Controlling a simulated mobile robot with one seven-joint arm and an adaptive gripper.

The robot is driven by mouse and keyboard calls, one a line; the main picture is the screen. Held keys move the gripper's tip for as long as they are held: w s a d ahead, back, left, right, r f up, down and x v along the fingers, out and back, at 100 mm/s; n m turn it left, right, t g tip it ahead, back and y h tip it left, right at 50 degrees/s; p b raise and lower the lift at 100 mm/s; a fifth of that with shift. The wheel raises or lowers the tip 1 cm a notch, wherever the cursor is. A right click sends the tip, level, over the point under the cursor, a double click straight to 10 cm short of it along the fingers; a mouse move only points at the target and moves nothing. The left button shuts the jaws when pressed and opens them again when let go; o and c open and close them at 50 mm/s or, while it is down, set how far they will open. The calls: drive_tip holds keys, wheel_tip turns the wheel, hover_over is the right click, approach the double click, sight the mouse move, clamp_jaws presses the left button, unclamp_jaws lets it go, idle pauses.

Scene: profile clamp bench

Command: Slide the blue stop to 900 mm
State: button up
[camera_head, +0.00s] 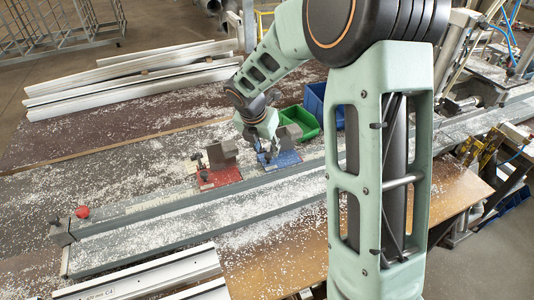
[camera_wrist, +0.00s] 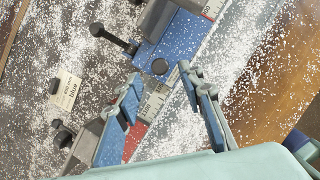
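The blue stop (camera_head: 284,159) sits on the long grey rail, to the right of the red stop (camera_head: 220,178) in the head view. The red stop (camera_wrist: 134,140) shows partly between the fingers. A scale (camera_wrist: 153,103) runs beside the stops; its numbers are too blurred to read.
White chips cover the rail and bench. A red knob (camera_head: 82,212) stands at the rail's left end. Green (camera_head: 303,122) and blue (camera_head: 315,100) bins stand behind the blue stop. Aluminium profiles (camera_head: 130,78) lie at the back left. A small paper tag (camera_wrist: 67,90) lies beside the rail.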

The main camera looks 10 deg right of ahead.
sight(268, 155)
drive_tip(key=shift+x, duration=2)
drive_tip(key=shift+c, duration=0.5)
clamp_jaws()
